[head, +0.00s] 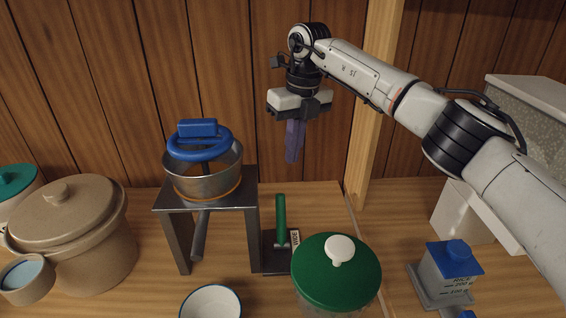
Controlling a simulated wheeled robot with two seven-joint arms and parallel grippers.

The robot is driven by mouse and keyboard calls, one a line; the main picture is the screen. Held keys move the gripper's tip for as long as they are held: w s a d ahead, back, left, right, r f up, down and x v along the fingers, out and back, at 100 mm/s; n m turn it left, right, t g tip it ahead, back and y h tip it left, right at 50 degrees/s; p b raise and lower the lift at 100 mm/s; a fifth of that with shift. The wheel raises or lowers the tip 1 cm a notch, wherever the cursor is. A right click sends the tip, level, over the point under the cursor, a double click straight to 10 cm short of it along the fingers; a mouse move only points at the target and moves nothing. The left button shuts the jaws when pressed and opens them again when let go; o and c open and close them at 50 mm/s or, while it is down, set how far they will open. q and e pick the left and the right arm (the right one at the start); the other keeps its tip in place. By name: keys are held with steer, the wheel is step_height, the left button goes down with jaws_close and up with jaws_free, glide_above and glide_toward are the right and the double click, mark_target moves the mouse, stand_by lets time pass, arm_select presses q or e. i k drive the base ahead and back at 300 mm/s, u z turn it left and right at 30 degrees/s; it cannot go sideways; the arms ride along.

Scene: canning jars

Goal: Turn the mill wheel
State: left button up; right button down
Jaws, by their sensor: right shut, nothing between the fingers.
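The mill stands left of centre, a metal bowl (205,184) on a grey stand (250,238). The mill wheel, a blue ring (203,153) with a raised blue block on its far side, sits over the bowl. A grey spout or rod slants down below the bowl. My right gripper (292,158) points down, shut and empty. It is to the right of the wheel in the picture, apart from it and up near the wood wall. My left gripper is not in view.
A brown lidded crock (82,240) stands left of the mill. A green-handled tool (281,222), a green-lidded jar (330,272) and a white bowl (211,303) stand close to the stand. A wooden post (369,120) rises behind my right arm. A blue-topped measuring box (449,275) is at the right.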

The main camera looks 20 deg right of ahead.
mark_target(200, 132)
steer(key=k, duration=1)
